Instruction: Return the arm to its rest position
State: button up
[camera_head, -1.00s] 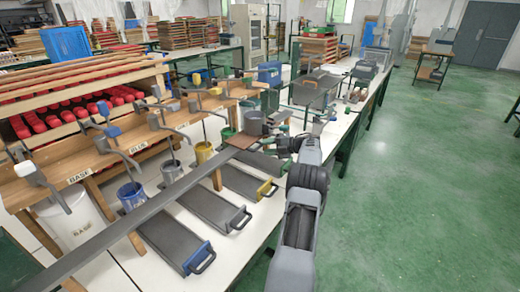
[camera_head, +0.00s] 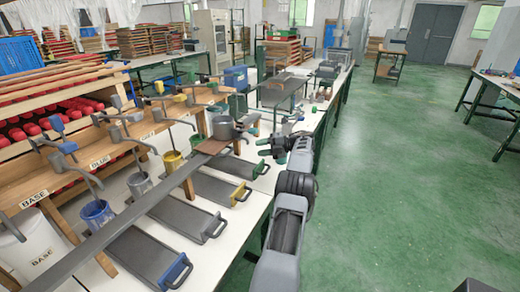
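My arm reaches up from the bottom of the head view, beside the right edge of the white workbench (camera_head: 228,222). My gripper (camera_head: 266,147) is at the arm's far end, pointing left above the bench edge. Its dark fingers appear spread, with nothing seen between them. A grey pot (camera_head: 223,128) stands on a brown board (camera_head: 211,146) to the left of my gripper, apart from it.
Dark trays with blue (camera_head: 176,272), yellow (camera_head: 240,194) and green (camera_head: 261,169) ends lie along the bench. Blue (camera_head: 97,213) and yellow (camera_head: 173,161) paint pots stand under clamps. A long dark rail (camera_head: 130,215) crosses in front. The green floor (camera_head: 400,180) at right is open.

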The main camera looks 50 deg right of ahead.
dwell(0.3)
jog(key=w+d+f+m+t+h, duration=0.1)
jog(key=d+m+h, duration=0.5)
jog(key=m+h, duration=0.1)
jog(key=w+d+f+m+t+h, duration=0.1)
jog(key=w+d+f+m+h, duration=0.1)
jog(key=d+m+h, duration=0.45)
jog(key=s+a+r+m+g+p, duration=0.1)
jog(key=s+a+m+g+p, duration=0.15)
jog(key=a+m+g, duration=0.9)
jog(key=s+a+r+m+g+p, duration=0.1)
jog(key=s+a+r+m, duration=0.15)
jog(key=a, duration=1.75)
jog(key=s+a+r+n+y+p, duration=0.1)
jog(key=s+a+r, duration=0.1)
jog(key=a, duration=0.8)
jog(key=s+a+r+n+y+p, duration=0.1)
jog(key=s+a, duration=0.4)
jog(key=a, duration=0.5)
jog(key=s+a+r+n+t+y+p, duration=0.1)
jog(key=s+a+r, duration=0.3)
jog(key=a, duration=0.6)
jog(key=shift+s+a+n+y, duration=0.25)
jog(key=shift+a+n+y, duration=0.15)
jog(key=shift+y, duration=0.45)
